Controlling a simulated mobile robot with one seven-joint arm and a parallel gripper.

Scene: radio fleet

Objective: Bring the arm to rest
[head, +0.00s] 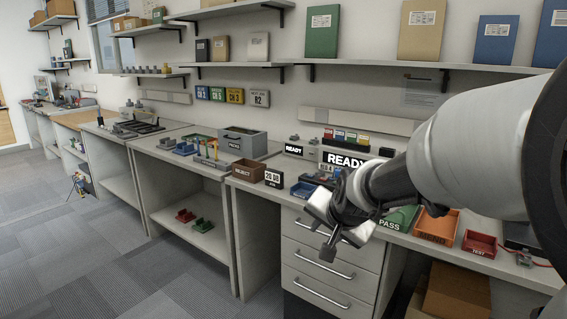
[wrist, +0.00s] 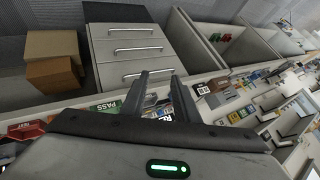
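My arm (head: 470,150) reaches in from the right edge of the head view, in front of the workbench. My gripper (head: 320,238) hangs at its end, over the bench's front edge and before the drawer unit. In the wrist view the two fingers of my gripper (wrist: 158,75) stand apart, with nothing held between them. The READY sign (head: 345,160) stands on the bench behind the arm. The arm partly hides the bench top there.
The drawer unit (head: 325,275) is below my gripper. On the bench are a brown REJECT bin (head: 250,171), a green PASS tray (head: 402,217), an orange tray (head: 436,226) and a red TEST tray (head: 480,243). Cardboard boxes (wrist: 54,58) sit beneath.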

